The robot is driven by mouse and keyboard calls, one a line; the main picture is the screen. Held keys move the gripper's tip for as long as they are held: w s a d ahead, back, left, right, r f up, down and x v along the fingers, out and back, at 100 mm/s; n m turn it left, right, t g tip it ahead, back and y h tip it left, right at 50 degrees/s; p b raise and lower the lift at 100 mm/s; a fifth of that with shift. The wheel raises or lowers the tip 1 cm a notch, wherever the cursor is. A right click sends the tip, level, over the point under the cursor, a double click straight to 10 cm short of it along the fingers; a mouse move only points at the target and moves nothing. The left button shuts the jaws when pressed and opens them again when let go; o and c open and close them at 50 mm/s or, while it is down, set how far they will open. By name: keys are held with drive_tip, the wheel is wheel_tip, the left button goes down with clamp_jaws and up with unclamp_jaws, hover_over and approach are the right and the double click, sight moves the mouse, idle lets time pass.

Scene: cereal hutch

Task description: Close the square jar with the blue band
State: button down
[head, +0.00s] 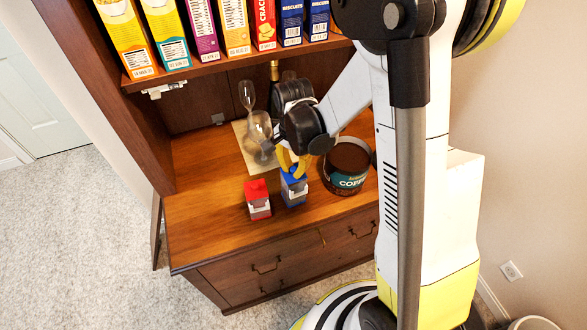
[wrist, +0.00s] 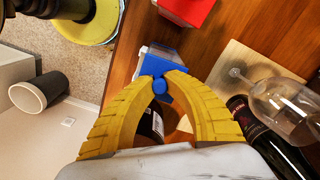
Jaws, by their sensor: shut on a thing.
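The square jar with the blue band (head: 295,198) stands on the wooden counter, with its blue lid (head: 291,178) at its top. My gripper (head: 287,163) reaches down from above with its yellow fingers at the lid. In the wrist view, my gripper (wrist: 160,84) is shut on the round blue knob (wrist: 160,87) of the lid (wrist: 157,64). The jar's pale body (wrist: 151,52) shows just beyond the lid. The lid is over the jar's mouth, but I cannot tell whether it is fully seated. My fingers hide part of the lid and jar.
A square jar with a red lid (head: 257,200) stands close on the left. Behind are wine glasses (head: 259,127) on a pale board (head: 241,134) and a dark bottle (wrist: 262,130). Boxes line the shelf above. The counter's front left is clear.

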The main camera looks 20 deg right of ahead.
drive_tip(key=shift+f+b, duration=0.45)
drive_tip(key=shift+b, duration=0.4)
idle(1.1)
drive_tip(key=c, duration=1)
unclamp_jaws()
drive_tip(key=shift+r+p, duration=2.05)
drive_tip(key=shift+r, duration=1)
clamp_jaws()
drive_tip(key=shift+f, duration=0.2)
